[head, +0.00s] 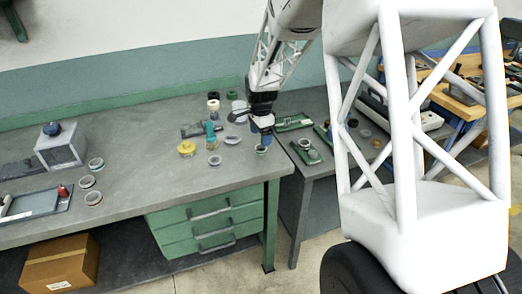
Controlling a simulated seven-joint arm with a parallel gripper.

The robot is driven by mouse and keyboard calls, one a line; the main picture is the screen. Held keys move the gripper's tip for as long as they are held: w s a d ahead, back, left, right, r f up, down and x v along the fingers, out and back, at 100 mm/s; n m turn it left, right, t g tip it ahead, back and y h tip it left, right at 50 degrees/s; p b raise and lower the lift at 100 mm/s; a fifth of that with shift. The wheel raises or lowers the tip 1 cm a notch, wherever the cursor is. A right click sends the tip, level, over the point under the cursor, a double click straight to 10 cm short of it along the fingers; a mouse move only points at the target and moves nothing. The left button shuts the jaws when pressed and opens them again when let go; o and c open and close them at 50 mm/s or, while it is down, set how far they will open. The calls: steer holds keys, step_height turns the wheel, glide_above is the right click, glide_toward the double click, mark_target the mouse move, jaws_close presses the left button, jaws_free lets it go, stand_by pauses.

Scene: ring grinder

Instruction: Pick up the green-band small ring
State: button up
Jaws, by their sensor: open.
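A small ring (261,149) with what looks like a green band lies on the grey bench (130,140) near its right end. My gripper (262,140) points down directly over this ring, with its blue-tipped fingers open. The fingers partly cover the ring's far side. I cannot tell from this view whether they touch it or stand around it. Nothing shows held in the gripper.
A grey ring (214,160), a yellow round part (187,148) and a teal upright tool (211,134) stand left of my gripper. Several rings lie by a grey box (61,147) farther left. A lower side table (316,165) holds green trays. The bench's front middle is clear.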

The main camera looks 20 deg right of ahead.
steer(key=shift+f, duration=0.2)
steer(key=shift+f, duration=2.6)
steer(key=c, duration=1)
steer(key=shift+r, duration=0.15)
